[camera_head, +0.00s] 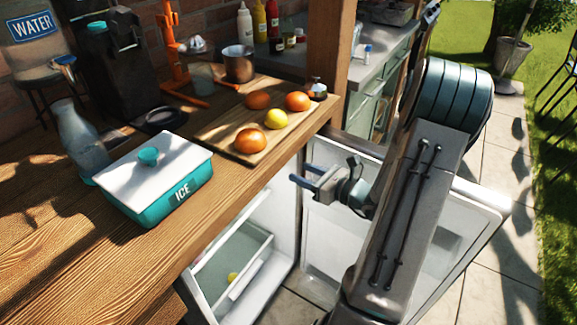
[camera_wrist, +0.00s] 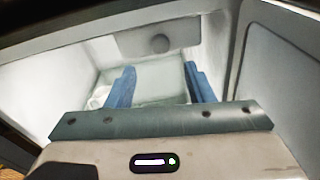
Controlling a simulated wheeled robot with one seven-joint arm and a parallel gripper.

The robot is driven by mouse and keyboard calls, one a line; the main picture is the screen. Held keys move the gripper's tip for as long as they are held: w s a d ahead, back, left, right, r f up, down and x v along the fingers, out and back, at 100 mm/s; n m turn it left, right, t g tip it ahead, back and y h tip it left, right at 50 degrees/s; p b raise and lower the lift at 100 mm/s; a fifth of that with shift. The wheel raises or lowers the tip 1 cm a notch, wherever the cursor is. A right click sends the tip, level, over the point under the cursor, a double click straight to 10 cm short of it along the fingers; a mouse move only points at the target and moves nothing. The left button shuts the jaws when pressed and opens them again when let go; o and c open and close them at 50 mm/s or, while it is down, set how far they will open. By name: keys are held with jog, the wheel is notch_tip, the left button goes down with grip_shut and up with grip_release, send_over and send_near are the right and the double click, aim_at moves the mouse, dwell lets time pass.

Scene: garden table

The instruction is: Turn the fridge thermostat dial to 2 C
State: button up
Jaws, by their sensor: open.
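The fridge (camera_head: 283,215) stands open under the wooden counter, its white door (camera_head: 400,235) swung out to the right. In the wrist view a round grey dial (camera_wrist: 160,43) sits on a light panel (camera_wrist: 135,40) at the back of the lit interior. Its marks are too small to read. The dial is hidden in the head view. My gripper (camera_head: 303,176) is at the fridge opening, in front of the door's inner side. In the wrist view its blue fingers (camera_wrist: 160,85) are apart and empty, with the dial beyond and above them, not touched.
A clear drawer (camera_head: 232,265) with a yellow thing in it sits low in the fridge. The counter edge (camera_head: 215,205) runs above the opening. An ice box (camera_head: 155,178) and a board with fruit (camera_head: 222,137) stand on the counter.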

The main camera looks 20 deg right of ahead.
jog(key=v, duration=0.6)
jog(key=w+a+r+n+t+b, duration=0.1)
jog(key=w+a+r+n+b, duration=0.35)
jog(key=b, duration=0.65)
notch_tip(320, 180, down, 6)
jog(key=w+d+m+b, duration=0.1)
jog(key=b, duration=0.3)
jog(key=b+x, duration=0.1)
jog(key=x, duration=0.6)
jog(key=shift+r+b, duration=0.2)
jog(key=shift+b, duration=0.15)
